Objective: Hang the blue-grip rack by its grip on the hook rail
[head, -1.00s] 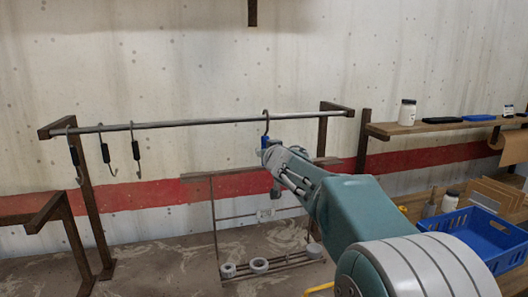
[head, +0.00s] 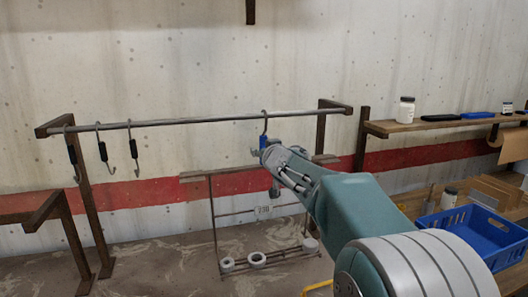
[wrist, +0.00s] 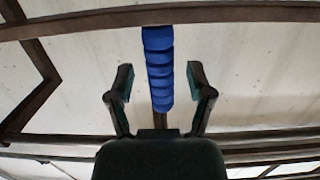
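The rack (head: 215,225) is a thin brown wire frame with a small label and several white rolls on its bottom shelf. Its blue grip (head: 263,142) is at the top, at a hook (head: 265,122) that hangs over the hook rail (head: 200,121). The rack appears to hang from that hook, clear of my hold. My gripper (head: 268,153) is right beside the grip in the head view. In the wrist view the blue grip (wrist: 158,70) stands between the two spread fingers of my gripper (wrist: 158,90), with a gap on each side.
Several black-handled hooks (head: 103,150) hang at the rail's left end. A wooden shelf (head: 440,126) with a white jar (head: 406,110) is on the right, above a blue crate (head: 470,235). A brown frame (head: 40,212) stands at lower left.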

